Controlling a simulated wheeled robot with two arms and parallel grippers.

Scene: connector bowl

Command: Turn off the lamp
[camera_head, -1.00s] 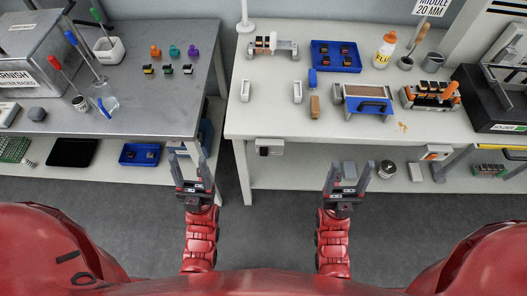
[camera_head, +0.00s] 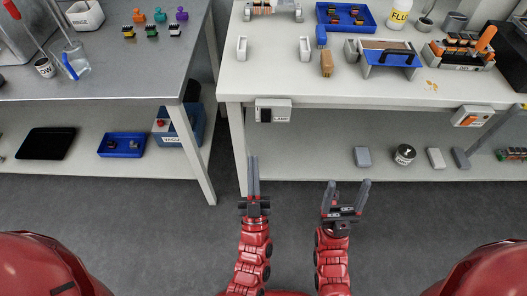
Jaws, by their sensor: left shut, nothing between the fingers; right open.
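A small white box labelled LAMP (camera_head: 273,110) is fixed under the front edge of the white table, near its left end. It has a dark part on its left side; its switch position is too small to tell. The lamp itself is not clearly in view. My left gripper (camera_head: 253,160) is shut and empty, pointing forward below the lamp box and apart from it. My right gripper (camera_head: 347,186) is open and empty, lower and to the right, in front of the table's lower shelf.
The white table (camera_head: 285,85) holds a blue tray (camera_head: 319,18), a blue stand (camera_head: 391,62) and several small parts. Another box (camera_head: 470,116) hangs under its right edge. The lower shelf (camera_head: 320,150) bears a jar (camera_head: 404,154). A grey table (camera_head: 130,78) stands left. The floor before me is clear.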

